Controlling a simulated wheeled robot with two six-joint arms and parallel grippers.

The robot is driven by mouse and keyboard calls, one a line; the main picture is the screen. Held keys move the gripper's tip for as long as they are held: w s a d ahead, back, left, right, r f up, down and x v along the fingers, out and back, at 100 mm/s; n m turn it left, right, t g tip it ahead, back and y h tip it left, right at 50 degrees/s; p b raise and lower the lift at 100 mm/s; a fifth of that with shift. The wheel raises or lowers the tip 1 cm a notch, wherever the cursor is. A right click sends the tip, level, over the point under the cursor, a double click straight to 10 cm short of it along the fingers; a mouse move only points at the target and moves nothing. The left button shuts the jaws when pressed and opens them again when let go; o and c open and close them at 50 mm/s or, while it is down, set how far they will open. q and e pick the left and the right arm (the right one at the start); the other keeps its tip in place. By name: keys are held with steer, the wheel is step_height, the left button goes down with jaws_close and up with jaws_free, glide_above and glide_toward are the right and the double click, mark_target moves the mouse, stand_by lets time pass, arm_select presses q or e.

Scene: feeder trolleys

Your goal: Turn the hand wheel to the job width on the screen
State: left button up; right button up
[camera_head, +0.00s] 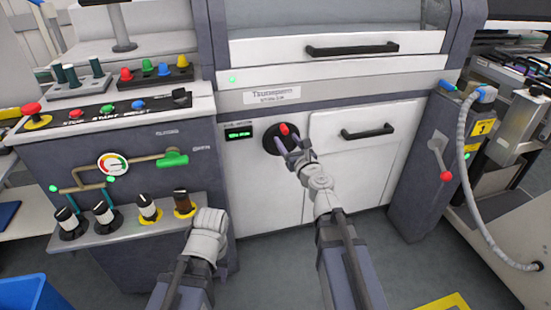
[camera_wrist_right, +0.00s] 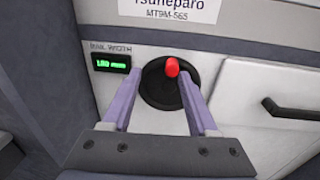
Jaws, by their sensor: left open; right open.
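The hand wheel (camera_wrist_right: 165,92) is a round black disc on the white front panel of the machine, with a red knob (camera_wrist_right: 172,67) near its top. In the head view the wheel (camera_head: 274,140) is partly hidden by my right gripper (camera_head: 292,145). My right gripper also shows in the wrist view (camera_wrist_right: 163,108), open, with its fingers on either side of the wheel; I cannot tell whether they touch it. A small screen (camera_wrist_right: 111,63) with green digits sits left of the wheel, under a rail width label. My left arm (camera_head: 207,235) is low at the left; its fingertips are hidden.
Black drawer handles (camera_head: 367,131) sit right of and above the wheel. A control panel (camera_head: 110,115) with knobs and a red emergency button (camera_head: 33,112) stands left. A grey post with a hose (camera_head: 465,120) stands right. A blue bin (camera_head: 30,292) is at lower left.

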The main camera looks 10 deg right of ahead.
mark_target(286, 133)
steer(key=d+m, duration=0.1)
steer(key=f+m+h, duration=0.1)
steer(key=shift+s+d+f+m+b, duration=0.25)
steer(key=shift+d+m+b, duration=0.05)
steer(key=shift+d+b, duration=0.1)
steer(key=shift+w, duration=0.1)
steer(key=w, duration=0.7)
steer(key=shift+w+a, duration=0.2)
steer(key=shift+w, duration=0.1)
jaws_close()
stand_by(0.9)
